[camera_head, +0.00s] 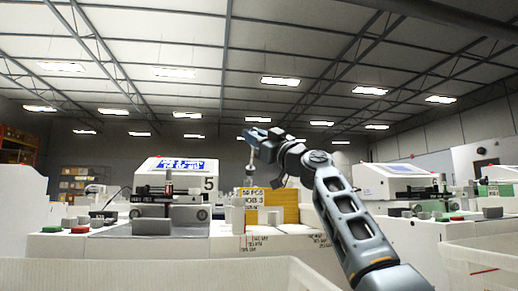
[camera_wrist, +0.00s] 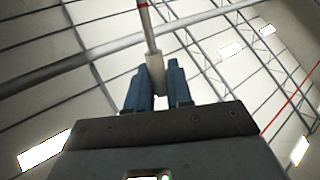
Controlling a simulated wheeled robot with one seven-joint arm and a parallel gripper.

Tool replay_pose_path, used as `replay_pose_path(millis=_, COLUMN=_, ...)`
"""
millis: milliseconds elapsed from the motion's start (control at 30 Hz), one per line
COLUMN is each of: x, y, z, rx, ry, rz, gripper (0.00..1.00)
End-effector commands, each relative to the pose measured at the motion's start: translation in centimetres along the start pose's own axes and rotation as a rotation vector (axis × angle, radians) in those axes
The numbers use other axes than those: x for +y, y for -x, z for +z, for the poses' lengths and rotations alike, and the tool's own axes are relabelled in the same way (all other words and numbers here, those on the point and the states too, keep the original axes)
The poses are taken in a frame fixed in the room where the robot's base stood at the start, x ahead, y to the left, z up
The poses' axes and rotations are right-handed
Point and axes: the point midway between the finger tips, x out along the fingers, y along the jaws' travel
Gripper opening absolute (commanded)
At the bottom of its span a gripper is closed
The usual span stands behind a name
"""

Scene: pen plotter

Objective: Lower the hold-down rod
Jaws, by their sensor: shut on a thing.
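In the wrist view, a thin pale rod (camera_wrist: 147,28) with a red band near the top edge ends in a light grey cylindrical grip (camera_wrist: 155,75). The two blue fingers of my gripper (camera_wrist: 156,92) are closed on this grip, one on each side. The rod's far end is out of the frame. In the head view, my gripper (camera_head: 250,136) is raised, above and to the right of the white plotter (camera_head: 178,170) marked 5. A slim upright part (camera_head: 248,168) shows just below it. The rod's contact with the plotter cannot be made out.
A yellow block with a printed sign (camera_head: 283,206) stands below my gripper on the white bench (camera_head: 215,247). Red and green buttons (camera_head: 80,229) and grey blocks (camera_head: 167,221) sit along it. Another plotter (camera_head: 405,180) stands at right, behind my arm. The air around my gripper looks clear.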

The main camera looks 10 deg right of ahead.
Motion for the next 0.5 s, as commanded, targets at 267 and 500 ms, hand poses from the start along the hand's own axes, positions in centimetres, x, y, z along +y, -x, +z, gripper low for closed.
replay_pose_path(millis=267, x=-0.4, y=0.1, z=0.45, rx=0.029, ry=0.019, rz=0.0, gripper=0.0)
replay_pose_path(millis=500, x=-0.37, y=0.05, z=0.38, rx=0.034, ry=0.023, rz=0.0, gripper=0.0)
